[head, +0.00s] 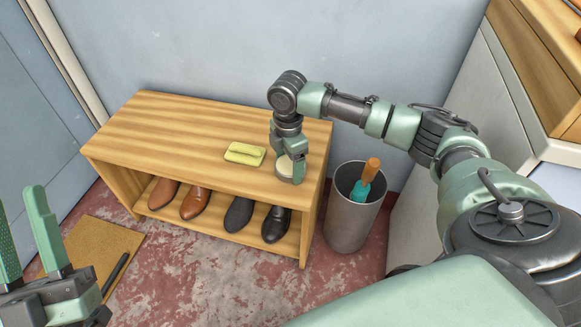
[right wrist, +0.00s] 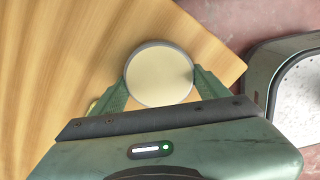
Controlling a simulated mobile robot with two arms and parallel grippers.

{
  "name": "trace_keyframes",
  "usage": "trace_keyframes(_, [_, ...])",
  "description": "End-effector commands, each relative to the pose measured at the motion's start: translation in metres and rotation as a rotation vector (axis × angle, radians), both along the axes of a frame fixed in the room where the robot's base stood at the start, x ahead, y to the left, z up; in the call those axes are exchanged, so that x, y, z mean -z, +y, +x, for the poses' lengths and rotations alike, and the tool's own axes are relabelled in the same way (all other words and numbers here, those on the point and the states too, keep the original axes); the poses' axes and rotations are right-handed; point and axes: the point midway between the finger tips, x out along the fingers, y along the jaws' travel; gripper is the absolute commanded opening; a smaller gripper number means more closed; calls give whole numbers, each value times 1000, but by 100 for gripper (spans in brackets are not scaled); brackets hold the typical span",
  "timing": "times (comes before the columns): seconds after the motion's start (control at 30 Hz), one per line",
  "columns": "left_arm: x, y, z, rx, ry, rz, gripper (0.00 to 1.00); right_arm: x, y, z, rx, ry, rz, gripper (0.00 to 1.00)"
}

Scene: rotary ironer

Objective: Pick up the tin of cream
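The tin of cream (head: 284,165) is a low round tin with a pale cream-coloured top. It stands on the wooden bench top (head: 170,125), near its right front corner. In the right wrist view the tin (right wrist: 159,76) lies between the two green fingers of my right gripper (right wrist: 160,72), which touch its sides. My right gripper (head: 289,160) reaches down from above and partly covers the tin in the head view. Its height above the wood, if any, cannot be told. My left gripper (head: 20,210) is open and empty at the lower left.
Several shoes (head: 195,203) stand on the shelf below. A grey bin (head: 352,215) with an orange-and-teal handled object (head: 366,180) stands to the right. A brown mat (head: 100,250) lies on the floor.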

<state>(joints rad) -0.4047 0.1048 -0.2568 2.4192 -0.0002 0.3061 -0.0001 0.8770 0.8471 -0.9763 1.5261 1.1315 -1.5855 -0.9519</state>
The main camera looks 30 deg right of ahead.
Motion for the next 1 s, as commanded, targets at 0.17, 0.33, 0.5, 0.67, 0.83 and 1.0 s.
trace_keyframes(0.17, [0, 0, 0, -1, 0, 1, 36, -1, 0, 0, 0, -1, 1, 24])
trace_keyframes(0.33, [0, 0, 0, -1, 2, 1, 36, -1, 0, 0, 0, -1, 1, 24])
trace_keyframes(0.5, [7, -1, 7, -3, 56, 15, 36, -8, 0, 1, 0, -2, 1, 24])
trace_keyframes(0.67, [27, -2, 22, -10, 187, 54, 36, -24, 0, 1, 0, -2, 1, 24])
trace_keyframes(0.83, [70, -1, 42, -25, 440, 124, 36, -55, 0, 1, 0, -3, 2, 24])
trace_keyframes(1.0, [128, 6, 46, -42, 741, 203, 36, -90, 0, 1, 0, -3, 1, 24])
